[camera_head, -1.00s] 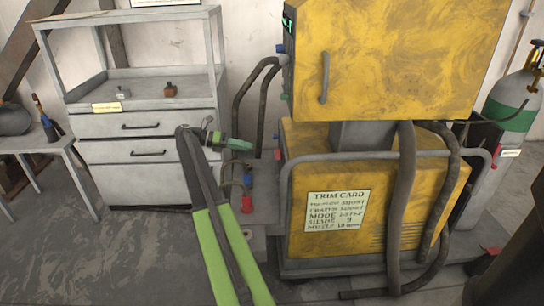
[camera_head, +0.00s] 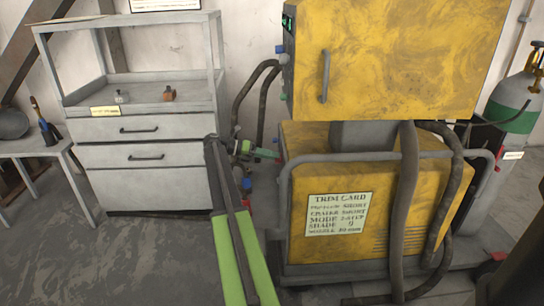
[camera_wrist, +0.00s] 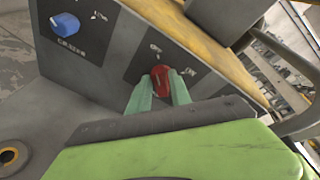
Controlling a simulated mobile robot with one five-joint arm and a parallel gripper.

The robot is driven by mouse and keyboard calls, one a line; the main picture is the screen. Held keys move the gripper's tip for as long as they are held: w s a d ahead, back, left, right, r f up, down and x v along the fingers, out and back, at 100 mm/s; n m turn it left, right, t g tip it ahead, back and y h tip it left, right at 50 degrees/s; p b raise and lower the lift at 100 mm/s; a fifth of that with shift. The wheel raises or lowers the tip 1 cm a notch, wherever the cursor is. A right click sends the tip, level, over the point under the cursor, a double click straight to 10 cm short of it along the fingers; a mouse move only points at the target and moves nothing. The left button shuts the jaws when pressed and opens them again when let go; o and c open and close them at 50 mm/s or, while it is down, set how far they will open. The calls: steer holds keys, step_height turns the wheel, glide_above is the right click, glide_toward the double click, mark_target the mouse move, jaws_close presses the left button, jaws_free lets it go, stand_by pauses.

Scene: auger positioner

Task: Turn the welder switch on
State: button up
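The welder is the yellow machine (camera_head: 385,60) with a grey side panel (camera_wrist: 115,60). On that panel a red knob (camera_wrist: 160,78) shows in the wrist view, with small markings above it and to its right; the right one seems to read ON. My gripper (camera_wrist: 161,80) has its two pale green fingers on either side of the red knob. I cannot tell whether they press on it. In the head view my gripper (camera_head: 268,153) reaches the left side of the welder, and the knob is mostly hidden there.
A blue knob (camera_wrist: 66,24) is on the same panel, left of the red one. A grey cabinet (camera_head: 150,165) stands at the left. Dark hoses (camera_head: 405,190) hang in front of the welder, and a gas cylinder (camera_head: 515,100) stands at the right.

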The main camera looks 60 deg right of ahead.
jaws_close()
steer(key=shift+s+a+f+m+t+h+b, duration=0.15)
steer(key=shift+m+h+b, duration=0.95)
steer(key=shift+m, duration=1.3)
steer(key=shift+s+a+f+m+t+h+b, duration=0.1)
steer(key=shift+a+m+t+h+b, duration=0.15)
steer(key=shift+m+h+b, duration=1.45)
steer(key=shift+s+a+f+m+t+b, duration=0.15)
steer(key=shift+m+b, duration=0.6)
steer(key=shift+m, duration=2.35)
steer(key=shift+w, duration=0.1)
steer(key=shift+r, duration=0.1)
